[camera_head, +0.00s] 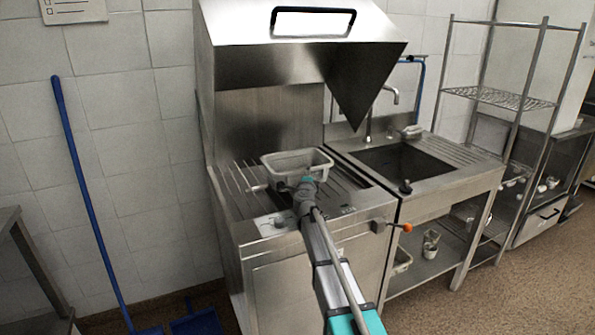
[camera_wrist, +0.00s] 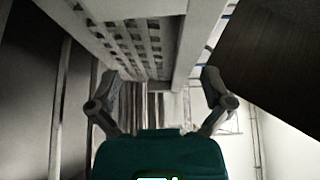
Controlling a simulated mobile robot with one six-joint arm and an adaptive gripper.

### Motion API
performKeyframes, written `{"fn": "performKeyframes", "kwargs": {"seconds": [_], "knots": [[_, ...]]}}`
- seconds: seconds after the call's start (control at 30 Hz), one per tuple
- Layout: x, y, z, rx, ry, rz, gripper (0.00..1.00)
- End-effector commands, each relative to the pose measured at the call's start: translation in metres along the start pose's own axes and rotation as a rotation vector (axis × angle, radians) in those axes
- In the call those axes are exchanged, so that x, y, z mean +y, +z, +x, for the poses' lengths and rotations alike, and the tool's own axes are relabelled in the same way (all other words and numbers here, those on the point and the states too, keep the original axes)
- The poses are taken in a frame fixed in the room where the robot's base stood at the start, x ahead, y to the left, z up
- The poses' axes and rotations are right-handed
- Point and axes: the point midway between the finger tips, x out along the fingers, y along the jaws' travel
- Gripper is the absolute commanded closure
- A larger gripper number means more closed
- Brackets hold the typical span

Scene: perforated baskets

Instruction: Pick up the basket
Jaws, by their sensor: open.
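The basket (camera_head: 290,166) is a light grey, rectangular, open-topped container standing upright on the dishwasher's slatted rack. My gripper (camera_head: 305,187) is at the basket's near side, toward its right end, and partly hides that wall. In the wrist view, my gripper (camera_wrist: 160,80) is open, with one finger at each side. The perforated wall of the basket (camera_wrist: 140,38) fills the upper middle of that view, across and beyond the space between the fingers. I cannot tell whether either finger touches it.
The steel dishwasher (camera_head: 315,225) has its hood (camera_head: 290,65) raised above the basket. A sink (camera_head: 405,165) with a tap stands to the right, and a wire shelf rack (camera_head: 500,97) beyond it. A blue-handled broom (camera_head: 85,185) leans on the left wall.

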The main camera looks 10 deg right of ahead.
Motion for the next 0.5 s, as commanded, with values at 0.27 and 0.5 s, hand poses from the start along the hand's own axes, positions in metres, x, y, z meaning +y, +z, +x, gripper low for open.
{"fn": "performKeyframes", "kwargs": {"seconds": [0.27,0.5], "knots": [[0.0002,0.0,0.0086,0.0,0.0,0.0,0.0],[0.0002,0.0003,0.0082,-0.001,0.0,0.0,0.0]]}}
